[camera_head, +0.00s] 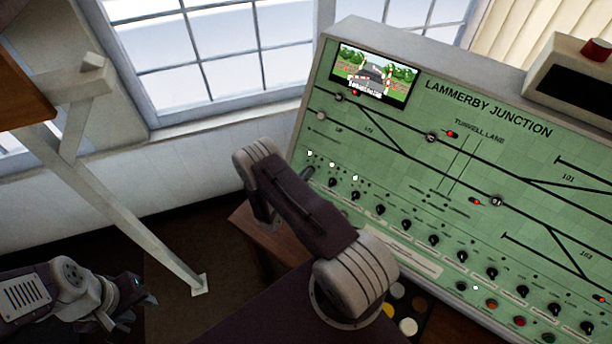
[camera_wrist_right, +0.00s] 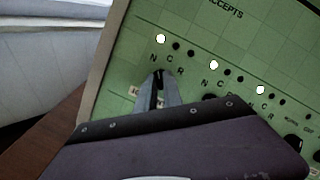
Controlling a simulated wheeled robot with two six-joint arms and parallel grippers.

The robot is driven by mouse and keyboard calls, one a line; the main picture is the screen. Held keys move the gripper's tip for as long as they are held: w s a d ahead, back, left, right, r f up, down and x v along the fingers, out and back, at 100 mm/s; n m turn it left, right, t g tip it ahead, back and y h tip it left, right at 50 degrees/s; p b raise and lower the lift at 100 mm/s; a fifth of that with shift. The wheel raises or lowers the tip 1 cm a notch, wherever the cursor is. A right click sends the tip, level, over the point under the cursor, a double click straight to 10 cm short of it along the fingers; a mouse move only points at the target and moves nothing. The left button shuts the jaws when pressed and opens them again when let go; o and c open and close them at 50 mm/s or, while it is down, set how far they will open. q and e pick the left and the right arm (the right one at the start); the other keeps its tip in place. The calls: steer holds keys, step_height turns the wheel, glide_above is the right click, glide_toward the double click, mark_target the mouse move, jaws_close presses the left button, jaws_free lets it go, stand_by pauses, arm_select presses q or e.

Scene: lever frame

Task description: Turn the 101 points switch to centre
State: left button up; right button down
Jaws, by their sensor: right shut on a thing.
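The Lammerby Junction panel (camera_head: 440,150) is green with a row of black rotary switches near its lower edge. My right gripper (camera_head: 307,174) is at the leftmost switch of the row. In the right wrist view, my right gripper (camera_wrist_right: 160,82) is shut on that switch, below the letters N, C and R. The fingers hide most of the knob, so its pointing cannot be told. Its label is partly hidden and unreadable. Above it, the left lamp (camera_wrist_right: 161,38) is lit white and the two beside it are dark. My left gripper (camera_head: 125,300) is at the lower left, away from the panel.
The neighbouring switch (camera_wrist_right: 209,98) sits close to the right of my right gripper. A grey box with a red button (camera_head: 596,49) stands on the panel's top right. A white wooden brace (camera_head: 130,210) stands at the left, between my left gripper and the window.

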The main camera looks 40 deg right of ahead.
steer(key=m+b, duration=0.1)
steer(key=m, duration=0.1)
steer(key=m+g+b, duration=0.1)
steer(key=m+h+b, duration=0.1)
steer(key=m+b, duration=0.1)
steer(key=shift+w+f+m, duration=0.1)
steer(key=shift+f+m, duration=0.2)
steer(key=shift+r+m+g+b, duration=0.15)
steer(key=shift+m+g+b, duration=0.45)
steer(key=shift+m+b, duration=0.6)
steer(key=shift+m, duration=0.4)
steer(key=c, duration=1.5)
jaws_free()
steer(key=shift+a, duration=0.15)
